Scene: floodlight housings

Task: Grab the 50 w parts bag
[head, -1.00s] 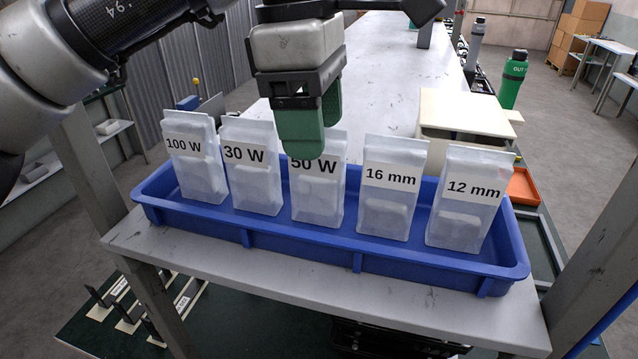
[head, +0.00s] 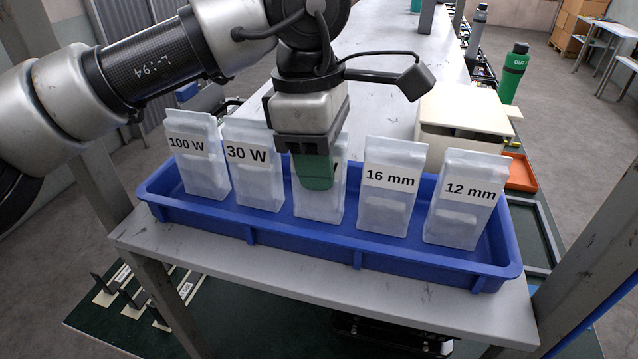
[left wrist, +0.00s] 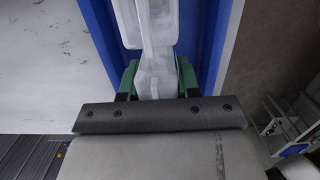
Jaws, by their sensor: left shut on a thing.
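The 50 W parts bag (head: 319,204) is a white translucent pouch in the middle of the blue tray (head: 300,238). Its label is mostly hidden behind my left gripper (head: 314,172). The green fingers are shut on the top of the bag, one finger on each side. In the left wrist view the bag (left wrist: 155,60) runs between the green fingers of the gripper (left wrist: 158,78). The bag stands upright in the tray. My right gripper is not in view.
The 30 W bag (head: 254,180) and 100 W bag (head: 199,170) stand to the left. The 16 mm bag (head: 386,205) and 12 mm bag (head: 461,215) stand to the right, all in the same tray. A beige box (head: 462,125) sits behind the tray.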

